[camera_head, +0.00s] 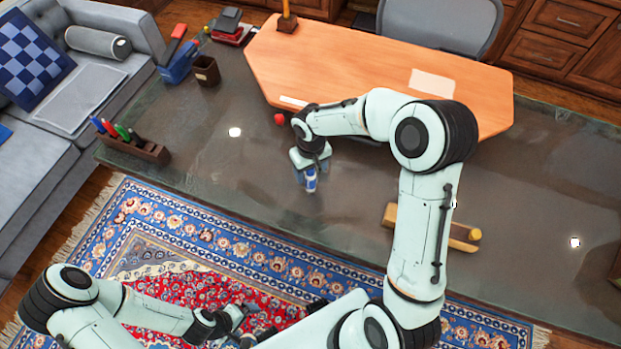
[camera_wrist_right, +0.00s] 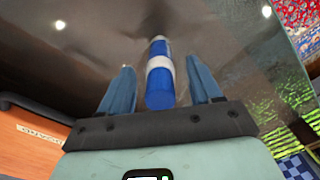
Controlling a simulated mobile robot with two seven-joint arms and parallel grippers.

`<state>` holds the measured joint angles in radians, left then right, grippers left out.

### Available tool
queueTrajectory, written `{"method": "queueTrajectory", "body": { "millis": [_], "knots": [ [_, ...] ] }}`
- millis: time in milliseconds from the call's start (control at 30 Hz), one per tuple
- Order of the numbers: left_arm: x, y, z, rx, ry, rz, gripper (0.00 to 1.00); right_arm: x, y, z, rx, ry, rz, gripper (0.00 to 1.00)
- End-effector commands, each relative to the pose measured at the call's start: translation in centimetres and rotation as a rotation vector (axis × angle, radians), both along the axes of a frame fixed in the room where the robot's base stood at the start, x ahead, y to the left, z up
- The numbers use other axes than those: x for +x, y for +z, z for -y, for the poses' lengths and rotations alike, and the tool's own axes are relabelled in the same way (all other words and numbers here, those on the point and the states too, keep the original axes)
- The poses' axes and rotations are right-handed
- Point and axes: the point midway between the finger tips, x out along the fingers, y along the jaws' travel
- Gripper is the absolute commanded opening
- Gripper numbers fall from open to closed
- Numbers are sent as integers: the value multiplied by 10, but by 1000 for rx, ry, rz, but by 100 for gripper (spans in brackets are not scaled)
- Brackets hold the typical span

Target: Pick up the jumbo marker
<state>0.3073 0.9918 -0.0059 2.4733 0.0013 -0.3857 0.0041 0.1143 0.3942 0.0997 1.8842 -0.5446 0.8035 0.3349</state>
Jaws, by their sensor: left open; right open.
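The jumbo marker (camera_head: 311,180), a blue and white cylinder, is on the dark desk top near its front edge. It also shows in the right wrist view (camera_wrist_right: 160,74), with its blue end toward me. My right gripper (camera_head: 306,177) is at the marker. In the wrist view its two blue fingers (camera_wrist_right: 161,82) are open, one on each side of the marker, with a gap on both sides. My left gripper (camera_head: 243,317) is open and empty, low over the red and blue rug, away from the desk.
A wooden holder with several pens (camera_head: 132,144) stands at the desk's left. A small red object (camera_head: 279,119) lies behind my right gripper. A wooden piece with a yellow end (camera_head: 462,243) is at the right, partly behind my right arm. An orange-brown panel (camera_head: 345,60) covers the back.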

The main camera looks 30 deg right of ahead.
Motion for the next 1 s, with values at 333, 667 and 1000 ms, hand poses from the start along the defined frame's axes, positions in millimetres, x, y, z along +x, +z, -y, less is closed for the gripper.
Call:
{"method": "queueTrajectory", "body": {
  "millis": [333, 667, 1000],
  "knots": [
    [0, 0, 0, 0, 0, 0, 94, 0, -19, 0, 0, -1, 1, 64],
    [0, 0, 0, 0, 0, 0, 94, 0, -18, 0, 0, 0, 1, 3],
    [0, 0, 0, 0, 0, 0, 94, 1, -12, 0, -1, -1, 3, 3]
  ]
}}
